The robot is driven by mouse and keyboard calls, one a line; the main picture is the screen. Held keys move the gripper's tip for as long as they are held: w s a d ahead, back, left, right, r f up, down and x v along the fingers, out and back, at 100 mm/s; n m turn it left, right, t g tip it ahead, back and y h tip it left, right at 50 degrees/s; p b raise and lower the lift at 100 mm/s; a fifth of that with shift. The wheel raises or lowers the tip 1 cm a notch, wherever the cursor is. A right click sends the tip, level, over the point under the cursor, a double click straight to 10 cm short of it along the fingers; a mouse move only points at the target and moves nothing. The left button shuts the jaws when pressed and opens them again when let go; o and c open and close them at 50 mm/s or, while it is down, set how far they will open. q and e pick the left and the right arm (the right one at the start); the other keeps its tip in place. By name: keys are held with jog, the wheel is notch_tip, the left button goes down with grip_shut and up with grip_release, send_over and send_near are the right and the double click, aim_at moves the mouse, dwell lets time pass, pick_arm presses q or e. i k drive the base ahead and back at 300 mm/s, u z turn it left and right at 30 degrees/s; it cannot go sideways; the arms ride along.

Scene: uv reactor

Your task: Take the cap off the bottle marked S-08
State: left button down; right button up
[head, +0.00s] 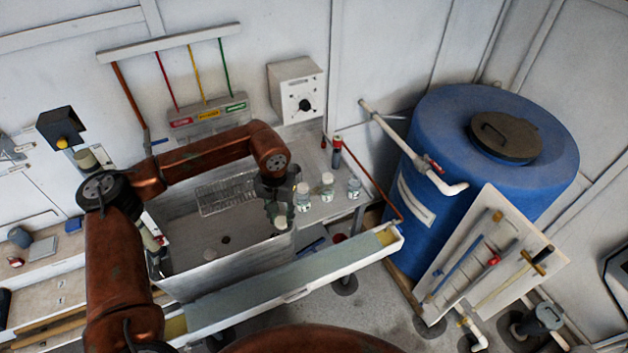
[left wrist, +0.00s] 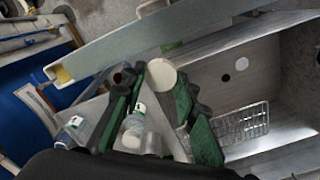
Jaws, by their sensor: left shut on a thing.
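My left gripper (head: 278,208) is shut on a white round piece (head: 281,223) that looks like a cap. The white piece shows between the fingertips in the left wrist view (left wrist: 160,73); I cannot tell if anything is attached to it. The label writing is too small to read, so I cannot tell which is S-08. My right gripper is not in view.
A metal sink (head: 190,262) with a wire rack (head: 228,193) lies left of the gripper. A red-topped bottle (head: 337,152) stands behind the labelled bottles. A large blue tank (head: 450,130) stands at the right. A long pale trough (head: 290,288) runs along the front.

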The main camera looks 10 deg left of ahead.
aim_at(355, 182)
jog(key=z, duration=0.2)
jog(key=i, duration=1.35)
jog(key=u, duration=0.2)
